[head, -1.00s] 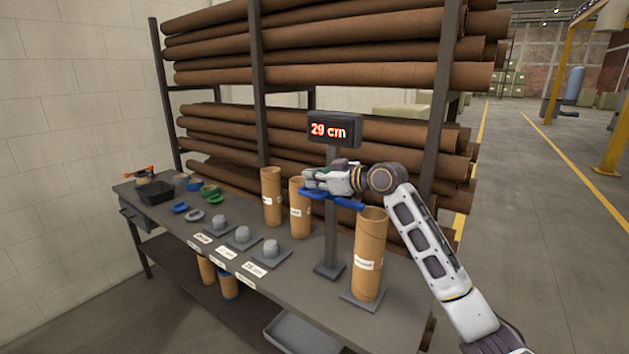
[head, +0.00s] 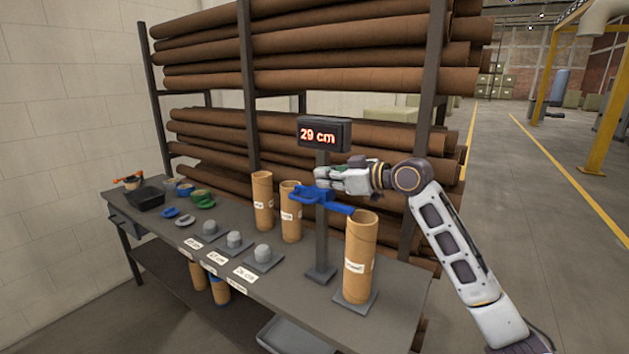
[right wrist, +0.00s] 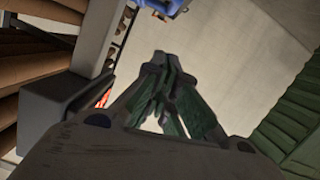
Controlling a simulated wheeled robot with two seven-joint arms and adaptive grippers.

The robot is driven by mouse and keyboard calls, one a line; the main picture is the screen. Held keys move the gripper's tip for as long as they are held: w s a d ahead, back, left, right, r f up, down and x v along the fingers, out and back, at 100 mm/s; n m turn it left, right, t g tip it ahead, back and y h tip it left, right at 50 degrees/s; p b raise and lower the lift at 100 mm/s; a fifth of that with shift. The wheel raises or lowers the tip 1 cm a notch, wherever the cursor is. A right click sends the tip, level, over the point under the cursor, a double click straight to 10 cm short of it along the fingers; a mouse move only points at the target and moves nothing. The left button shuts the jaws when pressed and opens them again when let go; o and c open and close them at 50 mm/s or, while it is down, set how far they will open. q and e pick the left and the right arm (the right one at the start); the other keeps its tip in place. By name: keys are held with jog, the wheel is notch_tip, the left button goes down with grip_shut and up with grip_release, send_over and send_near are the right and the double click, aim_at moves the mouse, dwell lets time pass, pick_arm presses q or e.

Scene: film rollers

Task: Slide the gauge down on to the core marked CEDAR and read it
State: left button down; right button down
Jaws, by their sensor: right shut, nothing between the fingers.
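The gauge is a dark post with a display (head: 323,134) reading 29 cm and a blue sliding arm (head: 312,195). The arm's right end is at the top rim of a brown core (head: 359,256) standing on a plate; I cannot tell if they touch. That core's label is too small to read. Two more labelled cores, a middle one (head: 291,214) and a left one (head: 262,200), stand behind. My right gripper (head: 318,178) is shut and empty, just above and beside the blue arm. The blue arm shows at the top of the right wrist view (right wrist: 168,6). My left gripper is out of view.
Grey plugs on plates (head: 262,254) stand along the bench front with cm labels. A black tray (head: 147,196) and blue and green rings (head: 202,198) lie at the left. A rack of long brown rolls (head: 330,80) stands behind. The floor at right is open.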

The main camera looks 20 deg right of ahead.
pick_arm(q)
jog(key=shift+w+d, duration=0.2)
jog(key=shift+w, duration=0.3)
pick_arm(e)
jog(key=shift+v, duration=1)
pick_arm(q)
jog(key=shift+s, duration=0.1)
